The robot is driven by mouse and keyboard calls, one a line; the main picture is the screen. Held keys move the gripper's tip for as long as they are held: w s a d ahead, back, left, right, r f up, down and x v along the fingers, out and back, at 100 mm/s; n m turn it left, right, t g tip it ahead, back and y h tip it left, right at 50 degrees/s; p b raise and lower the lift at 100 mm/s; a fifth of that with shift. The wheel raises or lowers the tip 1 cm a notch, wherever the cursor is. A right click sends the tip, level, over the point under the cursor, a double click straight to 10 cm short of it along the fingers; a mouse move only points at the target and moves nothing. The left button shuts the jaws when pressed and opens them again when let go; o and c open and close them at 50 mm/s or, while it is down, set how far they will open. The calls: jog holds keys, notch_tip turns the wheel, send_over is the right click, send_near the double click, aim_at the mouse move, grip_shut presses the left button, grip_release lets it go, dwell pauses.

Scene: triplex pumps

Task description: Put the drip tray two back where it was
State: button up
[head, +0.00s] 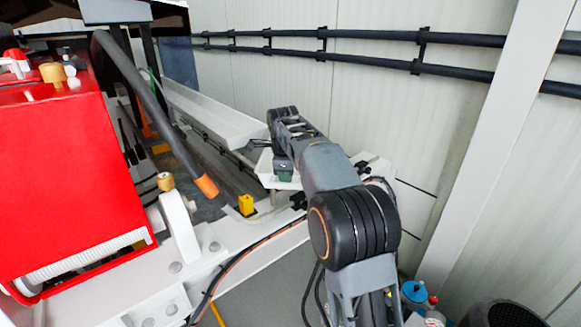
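A long, shallow, pale grey tray (212,116), which looks like the drip tray, runs from the back left toward my arm beside the wall. Its near end is right by my gripper (257,144). My dark arm reaches in from the lower right, and its wrist hides part of the gripper. The thin dark fingers point left at the tray's near end. Whether they are closed on its rim is too small to tell. What lies under the tray's far end is hidden.
A red pump housing (70,185) stands at left on a white frame (155,270). A dark hose with an orange end (205,186) slants down in front of the tray. Two black pipes (345,47) run along the wall. Bottles (415,292) stand at lower right.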

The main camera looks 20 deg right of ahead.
jog(key=shift+x, duration=1)
jog(key=shift+c, duration=0.4)
grip_shut()
